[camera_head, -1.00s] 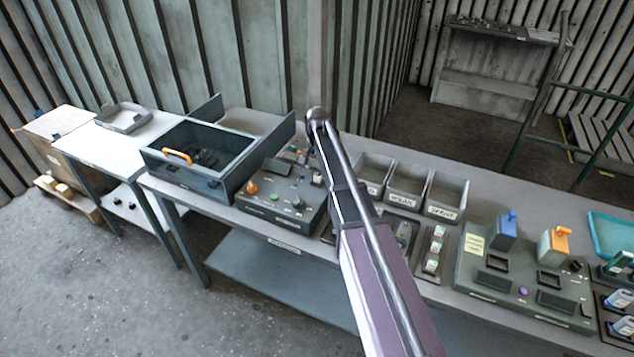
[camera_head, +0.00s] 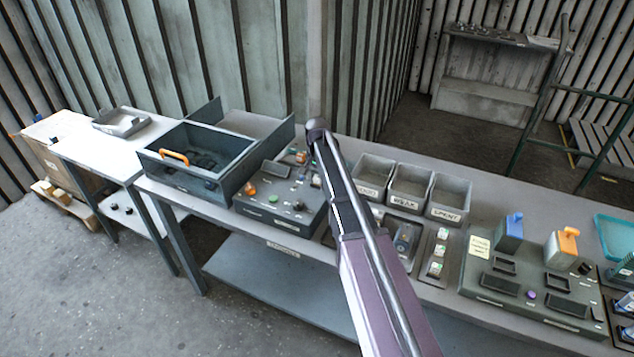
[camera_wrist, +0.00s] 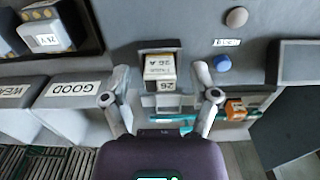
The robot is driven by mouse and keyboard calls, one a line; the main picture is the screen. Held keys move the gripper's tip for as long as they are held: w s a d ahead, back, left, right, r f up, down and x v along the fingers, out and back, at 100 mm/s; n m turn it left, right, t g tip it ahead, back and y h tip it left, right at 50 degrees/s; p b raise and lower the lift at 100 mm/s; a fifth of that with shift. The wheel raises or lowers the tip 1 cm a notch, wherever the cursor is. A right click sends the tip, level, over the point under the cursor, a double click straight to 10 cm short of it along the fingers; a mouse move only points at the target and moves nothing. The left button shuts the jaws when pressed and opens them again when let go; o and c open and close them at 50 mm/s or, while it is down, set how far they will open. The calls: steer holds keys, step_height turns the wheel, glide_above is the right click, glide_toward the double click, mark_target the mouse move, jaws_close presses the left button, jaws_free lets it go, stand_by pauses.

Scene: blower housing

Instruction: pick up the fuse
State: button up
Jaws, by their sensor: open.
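In the wrist view a pale, box-shaped fuse (camera_wrist: 159,67) with a "26 A" style label stands in a grey holder on the panel. My gripper (camera_wrist: 160,78) is open, with one finger on each side of the fuse in the picture. Gaps show between the fingers and the fuse, and I cannot tell how far above it they are. In the head view my own arm hides the gripper and this fuse.
An orange part (camera_wrist: 236,109) and a blue button (camera_wrist: 223,62) are near the right finger. An open drawer box (camera_head: 196,160) stands left on the bench.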

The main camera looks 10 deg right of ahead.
mark_target(318, 176)
steer(key=c, duration=1)
steer(key=shift+r, duration=0.1)
step_height(318, 176, up, 3)
steer(key=p, duration=0.3)
steer(key=s, duration=0.5)
steer(key=s+r+p, duration=0.1)
steer(key=s, duration=0.4)
steer(key=s+p, duration=0.1)
steer(key=s, duration=0.5)
steer(key=shift+a+r, duration=0.2)
steer(key=shift+r, duration=0.2)
steer(key=shift+f, duration=0.1)
steer(key=shift+f+b, duration=0.45)
steer(key=shift+b, duration=0.05)
